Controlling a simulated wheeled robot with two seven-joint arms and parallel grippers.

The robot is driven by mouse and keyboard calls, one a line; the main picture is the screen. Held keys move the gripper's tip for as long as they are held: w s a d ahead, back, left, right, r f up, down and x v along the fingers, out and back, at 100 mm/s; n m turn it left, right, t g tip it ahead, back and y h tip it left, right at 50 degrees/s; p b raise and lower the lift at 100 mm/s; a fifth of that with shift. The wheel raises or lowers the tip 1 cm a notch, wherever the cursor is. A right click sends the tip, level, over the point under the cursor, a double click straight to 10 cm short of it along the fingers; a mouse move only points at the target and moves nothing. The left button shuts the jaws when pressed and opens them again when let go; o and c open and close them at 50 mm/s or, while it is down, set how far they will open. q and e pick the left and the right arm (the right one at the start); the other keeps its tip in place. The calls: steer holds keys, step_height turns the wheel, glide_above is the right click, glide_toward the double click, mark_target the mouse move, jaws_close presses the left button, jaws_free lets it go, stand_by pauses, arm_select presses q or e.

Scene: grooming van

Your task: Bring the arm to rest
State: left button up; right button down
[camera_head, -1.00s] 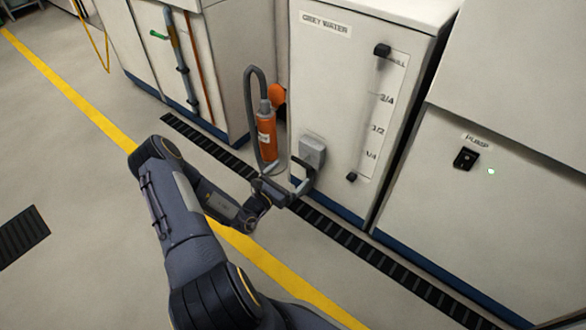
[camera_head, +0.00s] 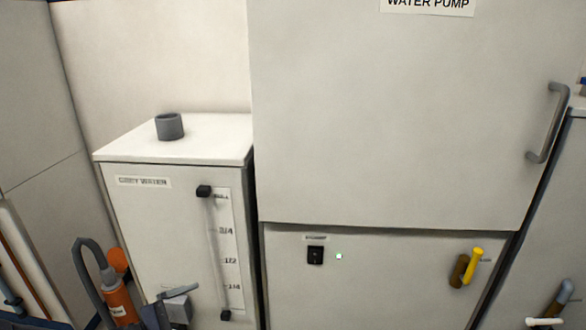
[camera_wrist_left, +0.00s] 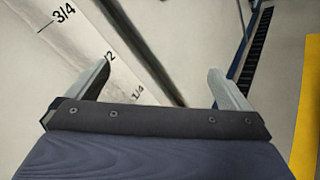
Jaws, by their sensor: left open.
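My left gripper (camera_head: 172,302) shows only in part at the bottom left of the head view, in front of the grey water tank's (camera_head: 150,225) lower front. In the left wrist view the left gripper (camera_wrist_left: 158,78) has its two fingers spread wide apart with nothing between them. The tank's gauge strip (camera_wrist_left: 62,40) is behind the fingers at the left of that view. Most of the left arm is below the head view's edge. My right gripper is in neither view.
An orange cylinder (camera_head: 119,302) with a grey hose stands left of the tank. The water pump cabinet (camera_head: 390,120) has a switch (camera_head: 315,255), a green light (camera_head: 339,256) and a yellow-handled valve (camera_head: 476,254). Open floor shows in the wrist view.

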arm_select(q)
steer(key=s+d+r+m+g+y, duration=0.25)
steer(key=s+r+m+g, duration=0.2)
steer(key=s, duration=0.25)
steer(key=s+d+r+m+g+y, duration=0.1)
steer(key=s+d+r+m+g, duration=0.25)
steer(key=s+m, duration=0.3)
steer(key=s+a+m+t+y, duration=0.4)
steer(key=s+m+y, duration=0.15)
steer(key=s, duration=0.45)
step_height(320, 180, up, 36)
steer(key=y+p, duration=0.1)
steer(key=p, duration=3.5)
steer(key=shift+a, duration=0.3)
